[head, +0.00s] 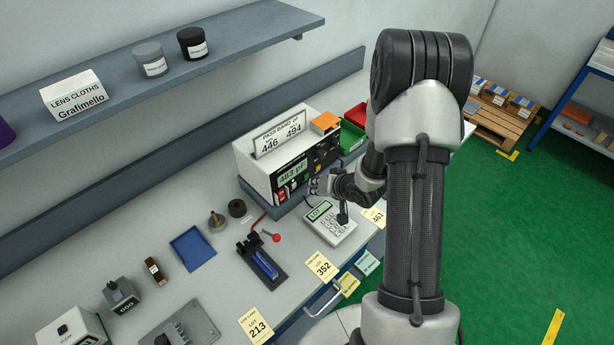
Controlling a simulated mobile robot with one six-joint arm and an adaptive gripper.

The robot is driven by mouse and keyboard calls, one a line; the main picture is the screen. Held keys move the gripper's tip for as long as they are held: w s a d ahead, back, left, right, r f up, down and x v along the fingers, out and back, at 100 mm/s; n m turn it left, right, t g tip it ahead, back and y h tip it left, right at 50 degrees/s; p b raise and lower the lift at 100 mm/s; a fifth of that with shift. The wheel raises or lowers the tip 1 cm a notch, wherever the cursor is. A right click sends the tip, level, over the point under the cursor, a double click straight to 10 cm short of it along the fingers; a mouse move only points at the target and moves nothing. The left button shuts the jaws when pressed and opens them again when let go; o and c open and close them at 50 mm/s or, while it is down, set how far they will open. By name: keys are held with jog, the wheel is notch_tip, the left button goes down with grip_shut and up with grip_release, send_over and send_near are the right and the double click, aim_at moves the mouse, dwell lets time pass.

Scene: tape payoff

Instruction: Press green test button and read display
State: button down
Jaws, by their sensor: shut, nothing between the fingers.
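The white-topped test meter (250,158) stands on the bench against the back wall. Its green display (293,173) appears to read 483 pF. A sign (279,139) on top says PASS BAND pF, 446 and 494. Small controls, one of them red (282,193), sit below the display on the dark front panel. The green test button is too small to tell apart with certainty. My gripper (314,187) is shut and empty, close in front of the lower panel. I cannot tell whether it touches the panel.
A keypad unit (330,223) lies just below my gripper. A black fixture (262,265) with a blue part and a red-knobbed lever stands to the left. A blue tray (193,248) lies further left. Red and green bins (350,138) are behind, right of the meter. A shelf (220,38) hangs above.

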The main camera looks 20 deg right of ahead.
jog(key=shift+s+d, duration=0.3)
jog(key=shift+s, duration=0.5)
jog(key=shift+s+d, duration=0.25)
jog(key=shift+s, duration=0.55)
jog(key=shift+s+d, duration=0.3)
jog(key=shift+s, duration=0.5)
